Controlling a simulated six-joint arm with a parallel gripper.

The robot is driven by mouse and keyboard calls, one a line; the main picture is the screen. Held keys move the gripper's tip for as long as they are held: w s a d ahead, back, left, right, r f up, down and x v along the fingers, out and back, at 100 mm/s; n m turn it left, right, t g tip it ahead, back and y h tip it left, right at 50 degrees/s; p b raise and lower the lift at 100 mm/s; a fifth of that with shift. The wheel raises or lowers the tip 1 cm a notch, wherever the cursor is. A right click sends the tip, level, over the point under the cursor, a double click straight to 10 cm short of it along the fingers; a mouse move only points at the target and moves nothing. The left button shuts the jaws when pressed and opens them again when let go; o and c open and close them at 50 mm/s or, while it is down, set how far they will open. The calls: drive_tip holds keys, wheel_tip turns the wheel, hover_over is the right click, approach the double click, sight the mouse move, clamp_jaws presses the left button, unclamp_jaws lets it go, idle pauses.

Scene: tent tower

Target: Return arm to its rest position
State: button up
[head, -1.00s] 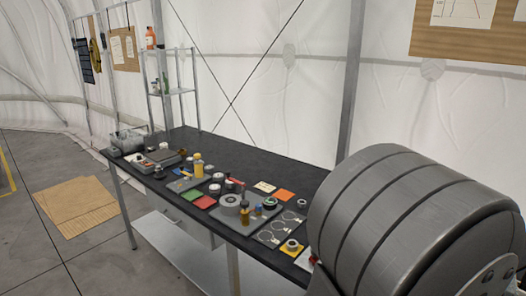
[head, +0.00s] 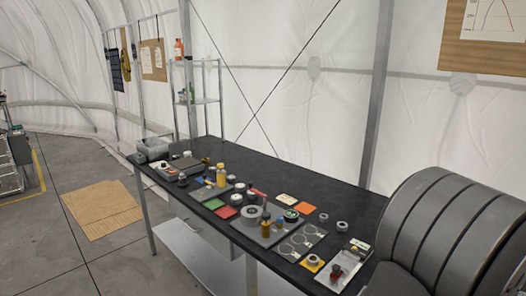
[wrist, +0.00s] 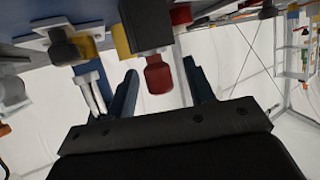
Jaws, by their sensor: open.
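My gripper (wrist: 160,75) shows in the wrist view with its two dark blue fingers spread apart. No object is clearly held between them. A red rounded piece (wrist: 158,78) shows in the gap, seemingly beyond the fingers, with a dark block above it. Whether it touches a finger is hard to tell. The gripper is not visible in the head view.
The black workbench (head: 310,178) carries several small parts along its front, including a grey ring (head: 252,215) and a yellow bottle (head: 221,176). A wire shelf (head: 200,100) stands behind. Flat cardboard (head: 100,208) lies on the floor. The bench's back strip is clear.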

drive_tip(key=shift+s, duration=0.1)
drive_tip(key=v, duration=1.7)
drive_tip(key=x, duration=1.7)
wheel_tip(320, 180, up, 2)
drive_tip(key=shift+r, duration=1.35)
